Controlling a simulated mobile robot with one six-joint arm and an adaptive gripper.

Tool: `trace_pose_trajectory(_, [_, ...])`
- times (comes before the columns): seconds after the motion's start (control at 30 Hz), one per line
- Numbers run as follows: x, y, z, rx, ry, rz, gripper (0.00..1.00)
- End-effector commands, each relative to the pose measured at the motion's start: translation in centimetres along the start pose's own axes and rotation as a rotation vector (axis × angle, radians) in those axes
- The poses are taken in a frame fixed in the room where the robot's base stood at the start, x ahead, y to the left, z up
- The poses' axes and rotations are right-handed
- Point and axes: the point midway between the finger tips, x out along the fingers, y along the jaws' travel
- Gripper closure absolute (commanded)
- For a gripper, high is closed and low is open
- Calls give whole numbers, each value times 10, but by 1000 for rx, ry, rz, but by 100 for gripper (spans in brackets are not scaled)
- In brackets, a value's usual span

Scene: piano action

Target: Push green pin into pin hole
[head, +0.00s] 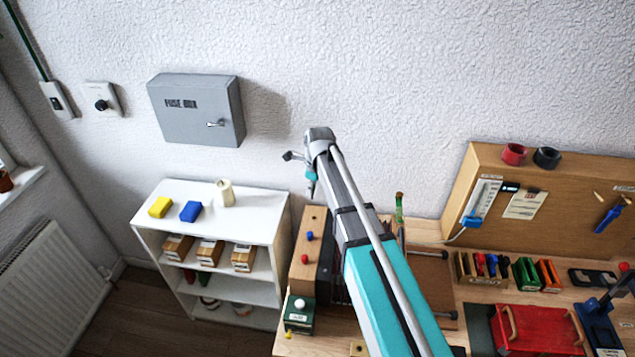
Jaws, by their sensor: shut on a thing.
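My arm reaches up and away, and its wrist end stands in front of the wall, above the wooden block. My gripper (311,182) hangs at that end, small and partly hidden by the wrist. It is shut on a small green thing, which I take for the green pin; its shape is not clear. The wooden block (297,262) stands on the bench below, with a blue pin (310,236) and a red pin (304,259) in its face.
A white shelf (262,218) with yellow and blue blocks stands left of the bench. A green box with a white knob (299,304) sits in front of the wooden block. A grey fuse box (195,110) hangs on the wall. Tools and a red case (540,330) fill the right.

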Motion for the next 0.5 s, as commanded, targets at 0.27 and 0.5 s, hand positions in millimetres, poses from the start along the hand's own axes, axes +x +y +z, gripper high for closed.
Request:
trace_pose_trajectory(0.27, [-1, -7, -11, 19, 0, -2, 97])
trace_pose_trajectory(0.5, [1, -10, -16, 27, 0, -3, 97])
